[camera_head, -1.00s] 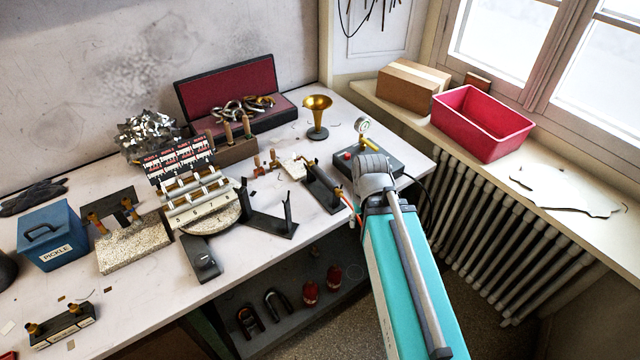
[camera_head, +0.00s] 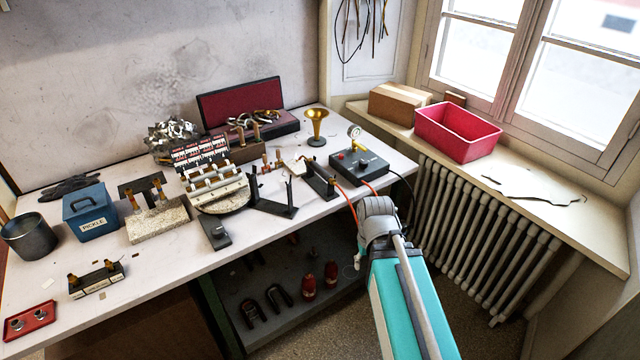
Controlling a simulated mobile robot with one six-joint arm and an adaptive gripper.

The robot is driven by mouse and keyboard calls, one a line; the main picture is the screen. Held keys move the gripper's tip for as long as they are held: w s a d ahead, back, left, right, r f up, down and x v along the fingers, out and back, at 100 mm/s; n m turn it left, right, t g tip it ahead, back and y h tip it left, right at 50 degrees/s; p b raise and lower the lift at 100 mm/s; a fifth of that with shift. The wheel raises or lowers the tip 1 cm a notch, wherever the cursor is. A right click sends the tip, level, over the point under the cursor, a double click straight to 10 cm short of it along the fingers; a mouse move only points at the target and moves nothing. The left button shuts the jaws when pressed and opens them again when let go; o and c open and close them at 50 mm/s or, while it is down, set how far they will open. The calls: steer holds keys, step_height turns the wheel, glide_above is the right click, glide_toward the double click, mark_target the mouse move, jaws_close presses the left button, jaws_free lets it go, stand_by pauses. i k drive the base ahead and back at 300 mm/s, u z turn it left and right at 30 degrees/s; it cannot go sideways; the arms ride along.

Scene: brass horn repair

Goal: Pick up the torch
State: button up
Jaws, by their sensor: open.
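What looks like the torch is a slim dark tool on a black rest (camera_head: 320,180) near the bench's right end. A red hose runs from that spot to the front edge. The tool is small, and I cannot clearly separate it from its rest. My teal arm with its grey joint (camera_head: 378,218) reaches up from the bottom, in front of the bench and right of the rest. The jaws of my gripper do not show.
A black gauge box (camera_head: 358,166) stands right of the rest, with a brass horn bell (camera_head: 316,125) behind. A stand with rollers (camera_head: 215,185) and a blue PICKLE box (camera_head: 90,212) are farther left. A radiator (camera_head: 470,225) lies to the right.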

mark_target(316, 167)
steer(key=k, duration=0.7)
steer(key=u, duration=0.9)
steer(key=i, duration=1.35)
steer(key=z, duration=0.35)
